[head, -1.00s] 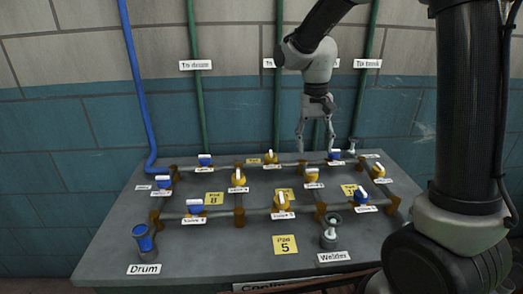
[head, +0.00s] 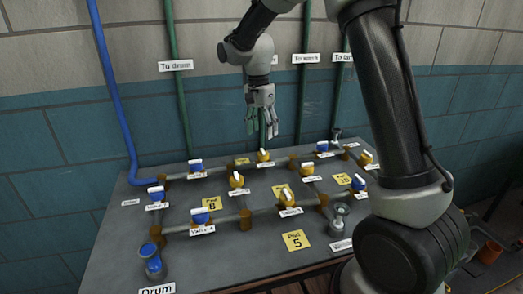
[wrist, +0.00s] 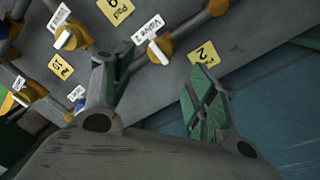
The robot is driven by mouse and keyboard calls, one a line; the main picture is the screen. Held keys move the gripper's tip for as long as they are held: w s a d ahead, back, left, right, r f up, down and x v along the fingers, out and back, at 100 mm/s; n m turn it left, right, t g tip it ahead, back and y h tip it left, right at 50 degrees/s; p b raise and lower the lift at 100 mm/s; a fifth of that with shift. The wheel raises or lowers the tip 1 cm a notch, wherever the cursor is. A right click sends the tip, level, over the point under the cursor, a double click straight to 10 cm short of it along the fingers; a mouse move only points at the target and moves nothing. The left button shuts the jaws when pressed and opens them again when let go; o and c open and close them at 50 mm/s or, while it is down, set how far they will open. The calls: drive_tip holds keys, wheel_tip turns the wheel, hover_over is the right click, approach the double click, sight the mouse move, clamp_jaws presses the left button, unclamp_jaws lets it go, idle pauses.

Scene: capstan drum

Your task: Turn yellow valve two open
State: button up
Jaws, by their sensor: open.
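Yellow valve two (head: 263,156), with a white handle, sits on the back pipe row of the grey panel (head: 115,250). In the wrist view valve two (wrist: 158,48) shows beside its "Valve 2" label, just beyond my fingers; its exact handle angle is hard to tell. My gripper (head: 262,134) hangs fingers-down above and behind valve two, apart from it. In the wrist view my gripper (wrist: 155,82) has its two fingers spread, with nothing between them.
A blue valve (head: 322,148) stands right of valve two and another blue valve (head: 195,166) left. Other yellow valves (head: 236,180) and pipes stand in front. Vertical green pipes (head: 178,90) run up the wall behind. A yellow pad plate (wrist: 203,53) lies near valve two.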

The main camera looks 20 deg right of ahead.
sight(263, 150)
drive_tip(key=shift+f, duration=0.3)
drive_tip(key=f, duration=0.7)
drive_tip(key=shift+s+d+f, duration=0.15)
drive_tip(key=shift+s+d, duration=0.05)
drive_tip(key=shift+s, duration=0.05)
drive_tip(key=c, duration=1)
